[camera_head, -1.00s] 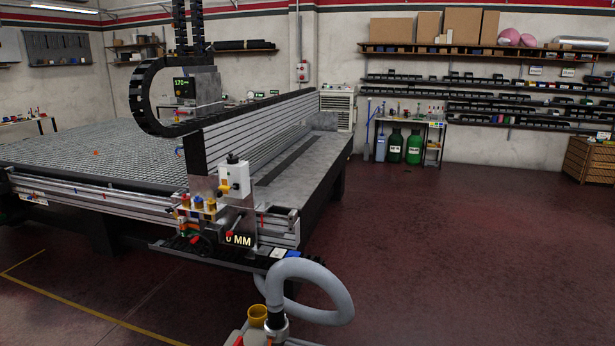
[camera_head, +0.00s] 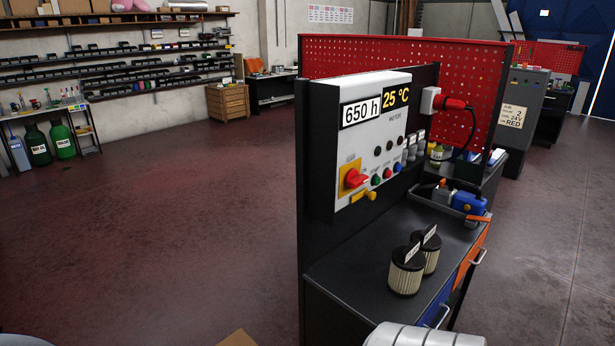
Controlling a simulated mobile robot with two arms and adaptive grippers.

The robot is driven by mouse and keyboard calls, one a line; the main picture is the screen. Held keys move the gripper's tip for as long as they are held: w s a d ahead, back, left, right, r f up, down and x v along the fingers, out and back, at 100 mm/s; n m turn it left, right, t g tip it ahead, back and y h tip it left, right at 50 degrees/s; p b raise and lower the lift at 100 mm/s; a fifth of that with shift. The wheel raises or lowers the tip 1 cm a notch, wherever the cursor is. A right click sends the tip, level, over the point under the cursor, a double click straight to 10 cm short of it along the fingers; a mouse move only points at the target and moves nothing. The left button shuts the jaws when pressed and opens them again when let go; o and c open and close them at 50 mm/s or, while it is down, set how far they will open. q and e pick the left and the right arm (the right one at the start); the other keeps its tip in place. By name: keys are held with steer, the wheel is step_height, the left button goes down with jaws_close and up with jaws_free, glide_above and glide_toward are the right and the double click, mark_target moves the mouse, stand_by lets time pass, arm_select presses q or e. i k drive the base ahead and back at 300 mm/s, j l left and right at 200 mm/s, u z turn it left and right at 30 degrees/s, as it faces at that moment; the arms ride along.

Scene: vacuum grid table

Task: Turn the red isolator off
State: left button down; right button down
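The red isolator (camera_head: 356,179) is a red rotary handle on a yellow plate, at the lower left of a white control panel (camera_head: 372,128). The handle looks roughly horizontal, slightly tilted in the picture; the position marks are too small to read. A yellow tag or lock-like piece (camera_head: 364,196) sits just below it. Neither of my grippers shows in this view.
The panel stands above a dark workbench (camera_head: 340,272) with two black-capped filters (camera_head: 406,272) and a blue pump-like tool (camera_head: 463,202). A red plug (camera_head: 455,104) is at the panel's right. Open floor (camera_head: 180,230) lies to the left.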

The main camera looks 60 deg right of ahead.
mark_target(352, 179)
steer(key=z, duration=2.25)
